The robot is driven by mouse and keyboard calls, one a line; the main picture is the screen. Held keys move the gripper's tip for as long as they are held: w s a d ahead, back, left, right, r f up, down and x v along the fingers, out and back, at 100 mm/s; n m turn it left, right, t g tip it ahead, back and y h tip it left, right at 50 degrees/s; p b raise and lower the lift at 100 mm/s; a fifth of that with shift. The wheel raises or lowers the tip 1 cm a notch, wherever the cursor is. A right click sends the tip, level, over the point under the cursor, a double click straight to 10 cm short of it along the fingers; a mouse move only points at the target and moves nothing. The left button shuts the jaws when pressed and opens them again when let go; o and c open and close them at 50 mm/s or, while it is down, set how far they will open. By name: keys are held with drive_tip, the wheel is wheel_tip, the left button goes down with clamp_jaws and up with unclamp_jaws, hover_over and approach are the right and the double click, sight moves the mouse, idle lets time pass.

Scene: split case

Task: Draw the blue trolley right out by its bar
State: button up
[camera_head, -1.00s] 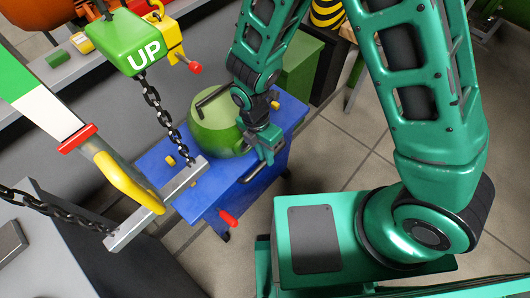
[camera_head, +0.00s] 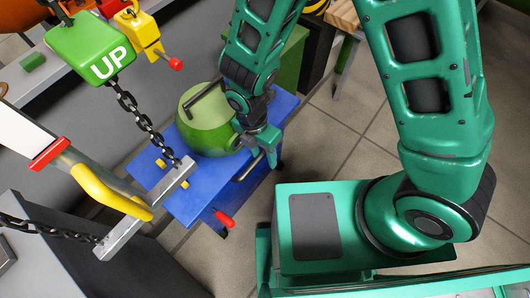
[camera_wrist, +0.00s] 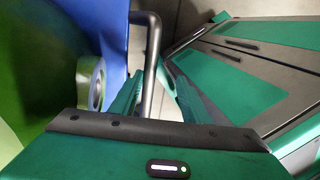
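The blue trolley (camera_head: 207,206) stands on the tiled floor left of centre in the head view. It also shows at the top left of the wrist view (camera_wrist: 113,38). Its metal bar (camera_head: 246,171) runs along the near right side; in the wrist view the bar (camera_wrist: 151,55) bends at the top and runs down between my fingers. My gripper (camera_head: 266,147) is at the bar's far end. Its two fingers (camera_wrist: 152,88) stand on either side of the bar with visible gaps, so it looks open. The bar's lower end is hidden behind my gripper body.
A round green vessel (camera_head: 208,133) sits on the trolley. A red handle (camera_head: 224,219) sticks out at its near corner. A green UP box (camera_head: 88,46), a chain (camera_head: 140,118) and a metal crossbar (camera_head: 125,240) hang at left. Open floor (camera_head: 345,125) lies right of the trolley.

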drive_tip(key=shift+s+d, duration=0.3)
drive_tip(key=shift+s, duration=0.05)
drive_tip(key=shift+a, duration=0.1)
wheel_tip(320, 180, up, 10)
drive_tip(key=w+a, duration=0.1)
drive_tip(key=shift+w+a+r, duration=0.25)
idle(0.3)
idle(0.4)
